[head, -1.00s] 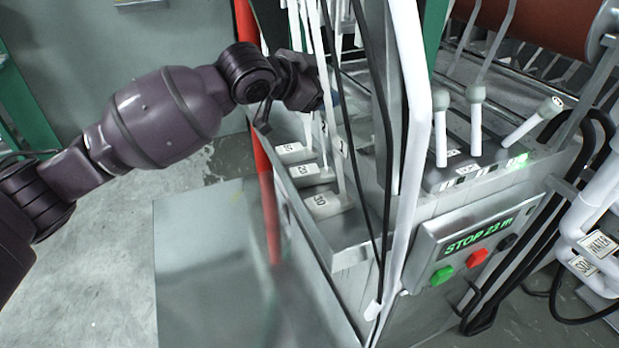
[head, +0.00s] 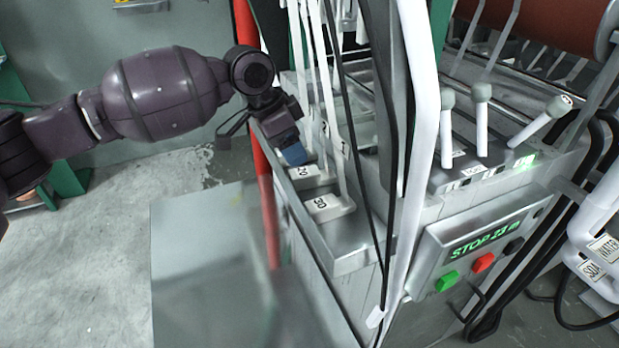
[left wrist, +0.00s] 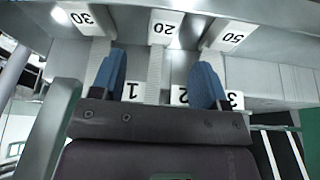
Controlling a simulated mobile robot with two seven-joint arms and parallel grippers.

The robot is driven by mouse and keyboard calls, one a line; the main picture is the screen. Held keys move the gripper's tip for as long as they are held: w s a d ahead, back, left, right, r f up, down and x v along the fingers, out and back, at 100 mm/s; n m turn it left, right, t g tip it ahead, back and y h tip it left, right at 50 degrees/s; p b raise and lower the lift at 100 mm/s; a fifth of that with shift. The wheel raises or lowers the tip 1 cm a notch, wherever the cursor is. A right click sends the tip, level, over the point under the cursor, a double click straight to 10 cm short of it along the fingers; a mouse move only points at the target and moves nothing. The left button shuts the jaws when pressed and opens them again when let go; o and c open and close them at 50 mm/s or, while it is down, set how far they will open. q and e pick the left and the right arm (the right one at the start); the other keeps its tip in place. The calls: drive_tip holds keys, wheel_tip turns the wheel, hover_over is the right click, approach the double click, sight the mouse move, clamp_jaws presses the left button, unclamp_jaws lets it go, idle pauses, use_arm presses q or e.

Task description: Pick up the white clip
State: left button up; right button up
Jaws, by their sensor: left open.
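No part is clearly marked as the white clip. A small white piece (head: 375,317) sits at the lower end of a thin black cord beside the white pipe in the head view; I cannot tell if it is the clip. My left gripper (head: 293,150) is above the labelled blocks at the machine's left edge. In the left wrist view the left gripper (left wrist: 160,82) has its two blue fingers apart. A pale webbing strap (left wrist: 155,68) shows between them, with the block labelled 20 (left wrist: 164,29) beyond. I see nothing gripped. My right gripper is out of view.
Blocks labelled 20 (head: 306,173) and 30 (head: 326,207) stand in the metal trough, with straps rising from them. A red post (head: 268,215) is close to the left arm. A control panel (head: 478,245) reads STOP. Open floor (head: 90,265) lies at left.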

sight(306, 171)
use_arm(q)
drive_tip(key=x, duration=0.3)
drive_tip(key=b+x, duration=0.1)
drive_tip(key=x, duration=0.5)
drive_tip(key=shift+w+b, duration=0.3)
drive_tip(key=shift+b, duration=0.05)
drive_tip(key=shift+r, duration=0.15)
drive_tip(key=c, duration=1)
drive_tip(key=shift+r, duration=0.1)
